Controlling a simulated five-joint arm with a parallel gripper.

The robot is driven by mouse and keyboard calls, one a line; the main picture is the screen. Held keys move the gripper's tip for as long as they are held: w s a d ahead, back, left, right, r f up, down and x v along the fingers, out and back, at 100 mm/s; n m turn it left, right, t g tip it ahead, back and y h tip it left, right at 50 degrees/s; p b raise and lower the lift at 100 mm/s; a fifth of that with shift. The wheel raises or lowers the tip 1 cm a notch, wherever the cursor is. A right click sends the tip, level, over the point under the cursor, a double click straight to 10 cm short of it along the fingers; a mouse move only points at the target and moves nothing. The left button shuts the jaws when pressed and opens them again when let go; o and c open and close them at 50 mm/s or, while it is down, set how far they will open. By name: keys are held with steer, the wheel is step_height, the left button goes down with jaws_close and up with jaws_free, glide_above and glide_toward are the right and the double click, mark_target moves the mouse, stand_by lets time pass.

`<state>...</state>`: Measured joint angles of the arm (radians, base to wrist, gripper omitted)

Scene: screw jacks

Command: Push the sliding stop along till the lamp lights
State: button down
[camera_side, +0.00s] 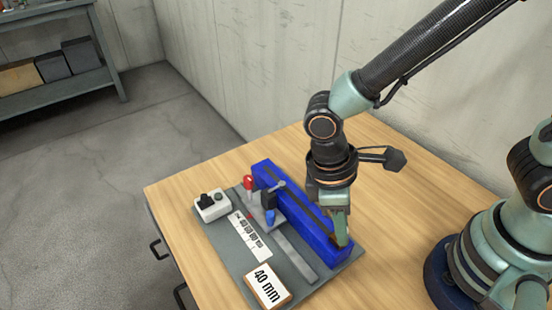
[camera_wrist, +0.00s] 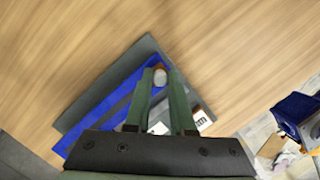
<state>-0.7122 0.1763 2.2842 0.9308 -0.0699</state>
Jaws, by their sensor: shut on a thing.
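My gripper (camera_side: 340,238) points down at the near right end of a long blue rail (camera_side: 296,212). In the wrist view its green fingers (camera_wrist: 163,84) are closed around a small round knob (camera_wrist: 160,77), pale on top with a brown edge. The fingers hide much of the knob. A grey carriage with a dark block and a blue tip (camera_side: 269,206), apparently the sliding stop, sits beside the rail toward its far end, apart from my gripper. A white box (camera_side: 212,206) carries a black part and a small grey dome, apparently the lamp, which looks unlit.
A white scale strip (camera_side: 250,238) and a "40 mm" card (camera_side: 267,286) lie on the grey base plate (camera_side: 216,238). A red knob (camera_side: 248,182) stands near the carriage. The wooden table (camera_side: 400,225) is clear right of the rail.

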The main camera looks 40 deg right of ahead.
steer(key=shift+y, duration=0.3)
steer(key=shift+w+a, duration=0.2)
steer(key=shift+w, duration=6.75)
steer(key=shift+w+r, duration=0.1)
steer(key=shift+w, duration=0.45)
steer(key=c, duration=1)
jaws_free()
steer(key=shift+o, duration=0.2)
steer(key=shift+d, duration=0.1)
steer(key=shift+s, duration=0.1)
steer(key=s+v, duration=0.1)
steer(key=v, duration=0.5)
steer(key=shift+d+r, duration=0.4)
steer(key=shift+r, duration=0.1)
